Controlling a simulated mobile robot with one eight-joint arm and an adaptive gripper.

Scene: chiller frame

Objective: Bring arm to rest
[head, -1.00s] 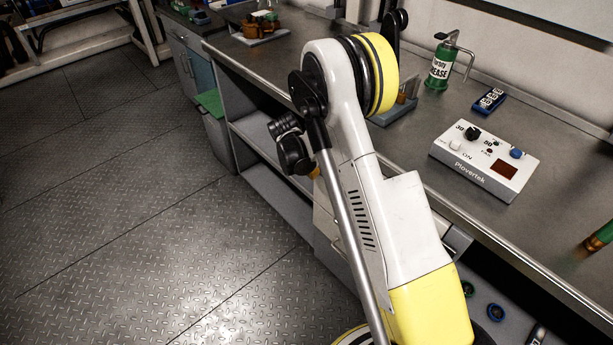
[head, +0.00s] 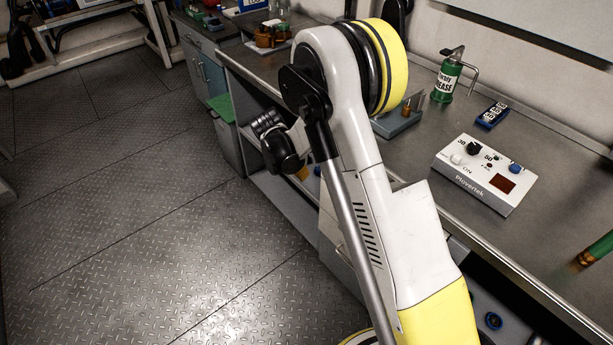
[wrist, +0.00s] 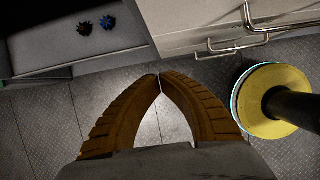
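My arm (head: 350,150), white and yellow, stands folded in the middle of the head view, with its elbow high in front of the bench edge. Its black wrist (head: 283,150) hangs over the floor side of the bench. My gripper (wrist: 160,77) shows in the wrist view with its two ribbed orange-brown fingers meeting at the tips. It is shut, and nothing shows between the fingers. It points down over the grey floor. In the head view, the fingers are mostly hidden behind the arm.
The bench (head: 395,160) carries a white control box (head: 484,174), a green grease can (head: 446,78) and a blue block (head: 492,114). In the wrist view, drawers with metal handles (wrist: 232,46) and a shelf (wrist: 75,35) with small parts lie close ahead. The floor (head: 120,220) at left is clear.

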